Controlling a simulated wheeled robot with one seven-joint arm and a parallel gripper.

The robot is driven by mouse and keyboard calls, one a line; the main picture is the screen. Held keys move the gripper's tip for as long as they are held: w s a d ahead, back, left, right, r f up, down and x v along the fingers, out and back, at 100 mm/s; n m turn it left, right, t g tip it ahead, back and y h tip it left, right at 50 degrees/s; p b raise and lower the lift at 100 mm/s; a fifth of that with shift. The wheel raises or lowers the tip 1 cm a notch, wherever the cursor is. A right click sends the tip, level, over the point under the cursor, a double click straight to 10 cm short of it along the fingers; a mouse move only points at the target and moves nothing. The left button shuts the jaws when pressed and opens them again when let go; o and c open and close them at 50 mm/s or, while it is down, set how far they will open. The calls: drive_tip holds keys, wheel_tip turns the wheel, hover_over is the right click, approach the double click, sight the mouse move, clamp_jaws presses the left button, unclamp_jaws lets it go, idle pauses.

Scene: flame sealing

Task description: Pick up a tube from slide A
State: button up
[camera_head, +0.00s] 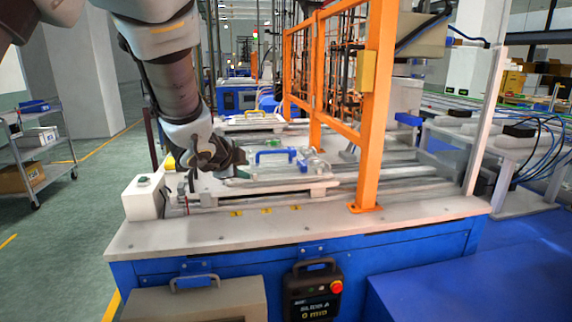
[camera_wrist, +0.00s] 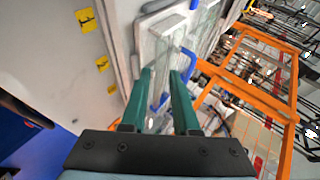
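My gripper (camera_head: 243,156) is over the left side of the work table in the head view. Its two green fingers (camera_wrist: 161,72) are apart in the wrist view, pointing toward a pale slide tray. The tray (camera_head: 290,186) lies on the table with a blue handle (camera_head: 275,153) standing on it, just right of my gripper. The tray also shows in the wrist view (camera_wrist: 148,38), with part of a blue handle (camera_wrist: 188,60) near the fingertips. Pale see-through parts lie on the tray; I cannot make out a single tube. I see nothing clearly held.
An orange frame (camera_head: 380,90) stands upright right of the tray. A white box (camera_head: 145,198) sits at the table's left corner. A black control box (camera_head: 313,292) with a red button hangs on the front. A second tray (camera_head: 250,119) lies farther back. A cart (camera_head: 38,150) stands at left.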

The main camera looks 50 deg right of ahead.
drive_tip(key=shift+p+x, duration=0.4)
drive_tip(key=shift+x, duration=1.1)
drive_tip(key=shift+f, duration=0.1)
clamp_jaws()
